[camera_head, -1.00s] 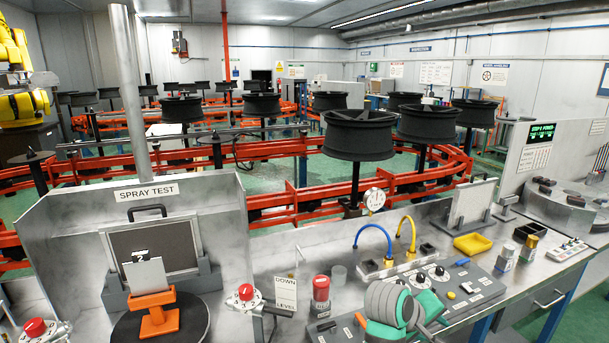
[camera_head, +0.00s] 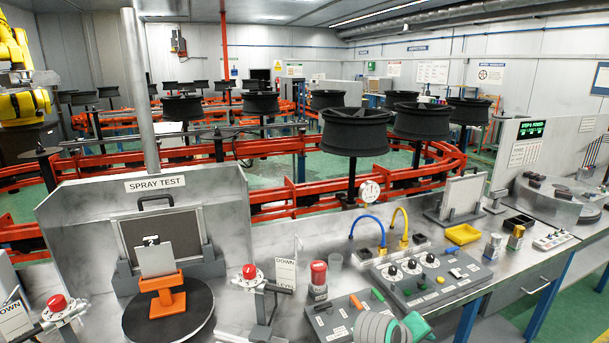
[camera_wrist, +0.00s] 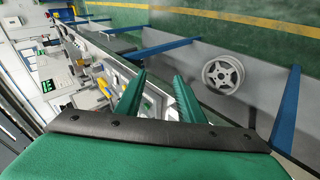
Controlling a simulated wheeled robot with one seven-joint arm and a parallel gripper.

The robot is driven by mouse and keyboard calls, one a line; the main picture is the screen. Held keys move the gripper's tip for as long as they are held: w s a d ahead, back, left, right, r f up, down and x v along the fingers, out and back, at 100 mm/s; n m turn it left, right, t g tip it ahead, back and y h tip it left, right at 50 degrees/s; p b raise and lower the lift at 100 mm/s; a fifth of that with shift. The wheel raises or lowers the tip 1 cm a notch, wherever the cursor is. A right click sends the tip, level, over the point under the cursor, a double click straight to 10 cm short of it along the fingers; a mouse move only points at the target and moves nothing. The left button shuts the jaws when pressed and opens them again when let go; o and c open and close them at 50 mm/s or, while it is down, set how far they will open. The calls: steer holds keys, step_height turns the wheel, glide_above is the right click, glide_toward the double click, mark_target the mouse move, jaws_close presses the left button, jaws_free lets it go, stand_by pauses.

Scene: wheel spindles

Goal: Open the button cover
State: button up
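A red cylinder (camera_head: 318,273) with a pale label stands upright on the bench beside a grey panel (camera_head: 335,321) with an orange and a green handle. It may be the button cover, but I cannot tell for sure. No cover is clearly seen raised. My gripper (camera_wrist: 161,74) shows two green fingers spread apart with nothing between them in the wrist view. In the head view, green and grey parts of my arm show at the bottom, right of the red cylinder and apart from it. The fingertips are not clear there.
Red knobs on valves (camera_head: 249,272) stand left of the red cylinder. A control panel (camera_head: 430,272) with dials, blue and yellow hoses, and a yellow tray (camera_head: 463,234) lie to the right. A spray test booth (camera_head: 158,184) is at left. A wheel (camera_wrist: 223,74) shows in the wrist view.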

steer(key=s+a+f+t+y, duration=0.2)
steer(key=s+a+f+t, duration=0.1)
steer(key=s+a+f, duration=0.7)
steer(key=s+a+f+t+y, duration=0.2)
steer(key=s+a+f+t, duration=0.1)
steer(key=s+a+f, duration=0.75)
steer(key=s+a+r+m+t+y, duration=0.15)
steer(key=s+a, duration=0.45)
steer(key=s, duration=0.6)
steer(key=s+a+r+m+t+y, duration=0.2)
steer(key=s+r, duration=0.7)
steer(key=s, duration=0.2)
steer(key=shift+s+a, duration=0.15)
steer(key=shift+s, duration=0.05)
